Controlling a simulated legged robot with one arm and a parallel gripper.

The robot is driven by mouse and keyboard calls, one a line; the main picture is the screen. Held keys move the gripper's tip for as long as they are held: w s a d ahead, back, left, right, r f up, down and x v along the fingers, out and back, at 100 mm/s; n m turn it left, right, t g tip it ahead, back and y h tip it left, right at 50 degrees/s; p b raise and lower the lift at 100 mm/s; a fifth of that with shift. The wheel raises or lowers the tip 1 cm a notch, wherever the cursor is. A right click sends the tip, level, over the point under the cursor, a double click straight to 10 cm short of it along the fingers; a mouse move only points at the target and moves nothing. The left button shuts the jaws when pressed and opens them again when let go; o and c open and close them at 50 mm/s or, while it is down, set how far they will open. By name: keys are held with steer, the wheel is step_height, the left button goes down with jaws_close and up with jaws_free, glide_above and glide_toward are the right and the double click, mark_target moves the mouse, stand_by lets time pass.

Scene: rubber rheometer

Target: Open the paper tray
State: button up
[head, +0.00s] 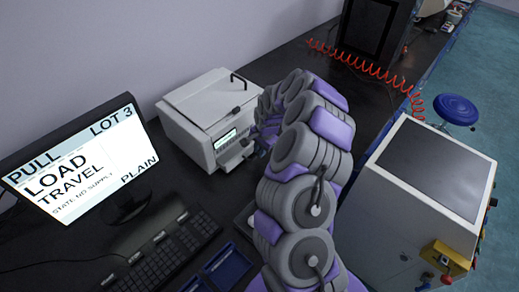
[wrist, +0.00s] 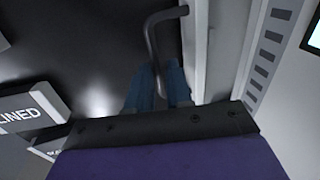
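A white boxy machine (head: 208,112) stands on the dark bench, with a small lit screen (head: 225,139) on its front. My gripper (head: 258,152) is at the front right of this machine, partly hidden by my arm in the head view. In the wrist view, a dark bent handle (wrist: 153,38) sticks out from a pale wall, over a dark surface. My gripper's two blue fingers (wrist: 159,88) lie on either side of the handle's lower end. I cannot tell whether they press on it.
A monitor (head: 82,160) and keyboard (head: 160,258) stand at the left. A large pale machine (head: 420,180) is close on the right. A red coiled cord (head: 365,68) lies across the back of the bench. A blue stool (head: 456,108) stands beyond it.

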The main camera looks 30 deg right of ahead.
steer(key=shift+d+f, duration=0.1)
steer(key=shift+d, duration=0.65)
jaws_close()
steer(key=shift+a, duration=0.4)
steer(key=shift+s+a, duration=0.1)
